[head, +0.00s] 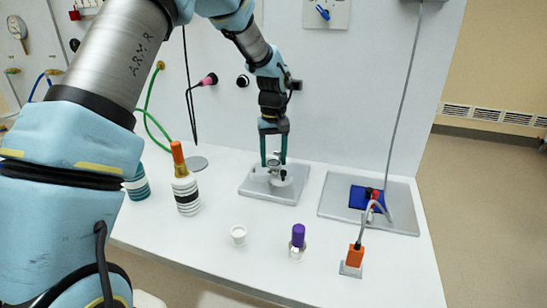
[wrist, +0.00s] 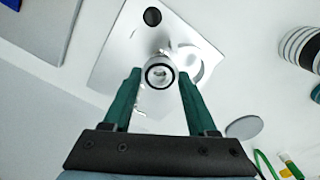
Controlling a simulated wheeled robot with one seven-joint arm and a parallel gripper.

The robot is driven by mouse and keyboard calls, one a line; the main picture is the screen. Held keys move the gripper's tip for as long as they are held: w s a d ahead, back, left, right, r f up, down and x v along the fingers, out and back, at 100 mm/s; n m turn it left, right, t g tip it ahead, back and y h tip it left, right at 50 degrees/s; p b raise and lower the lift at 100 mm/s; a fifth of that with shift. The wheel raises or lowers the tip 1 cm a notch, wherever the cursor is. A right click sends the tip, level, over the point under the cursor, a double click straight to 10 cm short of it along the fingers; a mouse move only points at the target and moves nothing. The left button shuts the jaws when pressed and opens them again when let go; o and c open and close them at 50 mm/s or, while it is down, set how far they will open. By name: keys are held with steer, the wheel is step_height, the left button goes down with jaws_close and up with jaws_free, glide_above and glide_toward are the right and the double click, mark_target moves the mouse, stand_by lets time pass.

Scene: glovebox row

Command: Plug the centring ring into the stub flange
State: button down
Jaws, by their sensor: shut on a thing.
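My gripper (head: 274,158) has its green fingers pointing down over a grey metal plate at the back of the bench. In the wrist view, my gripper (wrist: 160,74) is shut on the centring ring (wrist: 148,82), a small round piece with a black ring around a pale centre. The frames do not show whether ring and flange touch.
The grey plate (head: 255,190) also bears a black knob (wrist: 152,16). A striped bottle (head: 186,196) stands left, a white cup (head: 238,235) and purple-capped piece (head: 298,237) in front. An orange plug (head: 355,255) and a blue block (head: 360,197) with a hanging cable are right.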

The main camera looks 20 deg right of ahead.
mark_target(274, 165)
steer(key=shift+f+b, duration=0.7)
steer(key=shift+f, duration=0.5)
steer(key=shift+c, duration=0.6)
jaws_free()
steer(key=shift+r, duration=0.15)
step_height(274, 165, up, 10)
steer(key=b, duration=0.2)
steer(key=shift+r, duration=0.25)
steer(key=shift+s, duration=0.1)
